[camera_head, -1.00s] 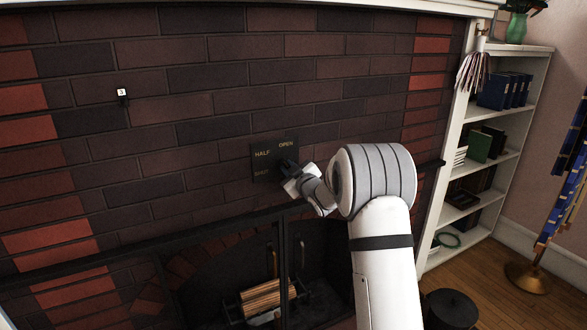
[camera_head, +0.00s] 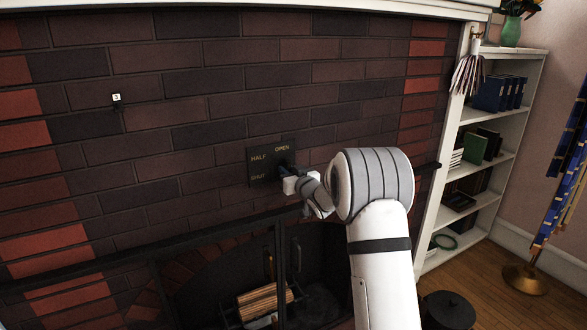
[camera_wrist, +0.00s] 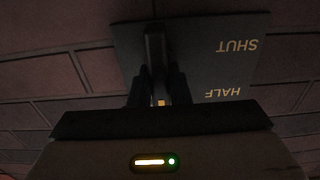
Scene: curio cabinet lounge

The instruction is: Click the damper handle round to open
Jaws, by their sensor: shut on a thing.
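The damper plate (camera_head: 262,163) is a dark square on the brick chimney breast, lettered HALF, OPEN and SHUT in yellow. In the wrist view the plate (camera_wrist: 215,55) appears upside down, with SHUT and HALF readable and OPEN hidden. The damper handle (camera_wrist: 155,45) is a dark bar standing in front of the plate. My gripper (camera_wrist: 160,88) is shut on the handle, one dark finger on each side of it. In the head view my gripper (camera_head: 287,173) covers the plate's lower right, and I cannot tell which label the handle points to.
Below the plate is the firebox with a dark metal frame (camera_head: 280,262) and stacked logs (camera_head: 258,301). A small white tag marked 3 (camera_head: 117,97) is on the bricks at left. A white bookcase (camera_head: 492,140) and a dark round bucket (camera_head: 449,308) stand at right.

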